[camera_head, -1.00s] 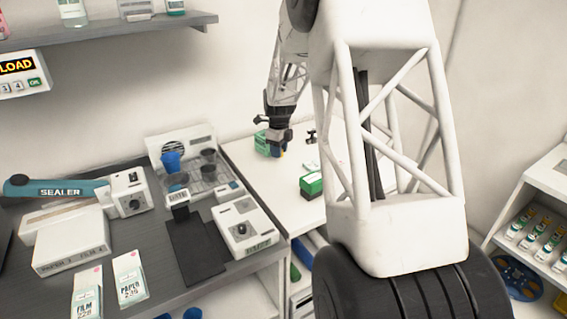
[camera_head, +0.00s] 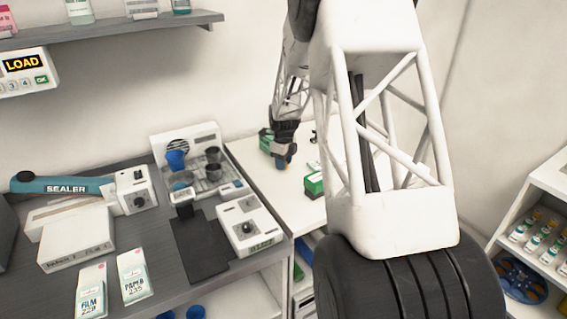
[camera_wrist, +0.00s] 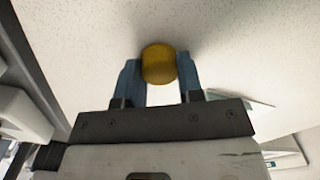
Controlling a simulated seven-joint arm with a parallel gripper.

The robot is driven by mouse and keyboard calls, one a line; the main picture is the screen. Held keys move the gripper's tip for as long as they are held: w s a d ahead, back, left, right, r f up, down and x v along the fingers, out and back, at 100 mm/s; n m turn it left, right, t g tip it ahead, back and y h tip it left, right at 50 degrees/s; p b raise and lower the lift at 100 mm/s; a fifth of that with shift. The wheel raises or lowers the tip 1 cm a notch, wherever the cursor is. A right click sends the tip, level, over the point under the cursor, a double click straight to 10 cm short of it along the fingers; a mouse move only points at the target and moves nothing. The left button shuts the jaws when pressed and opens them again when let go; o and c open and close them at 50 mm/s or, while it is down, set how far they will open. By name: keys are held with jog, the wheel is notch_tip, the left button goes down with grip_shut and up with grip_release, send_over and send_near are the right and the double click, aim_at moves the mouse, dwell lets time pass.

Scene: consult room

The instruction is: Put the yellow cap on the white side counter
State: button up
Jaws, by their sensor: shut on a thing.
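The yellow cap (camera_wrist: 158,64) is held between the blue fingertips of my gripper (camera_wrist: 160,75) in the wrist view. The white side counter (camera_wrist: 235,45) fills the background behind the cap. In the head view my gripper (camera_head: 283,163) is low over the back part of the white side counter (camera_head: 262,187), beside a green box. The cap is barely visible there. I cannot tell whether the cap touches the counter surface.
A green box (camera_head: 266,141) stands just left of my gripper, and another green box (camera_head: 314,184) is nearer the front. The dark worktop (camera_head: 120,225) on the left holds a sealer, a device and paper boxes. A shelf with vials (camera_head: 540,235) is at the right.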

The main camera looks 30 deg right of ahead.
jog(key=shift+f, duration=0.2)
jog(key=o, duration=0.9)
notch_tip(320, 180, up, 12)
dwell(0.6)
jog(key=shift+r, duration=0.1)
dwell(0.4)
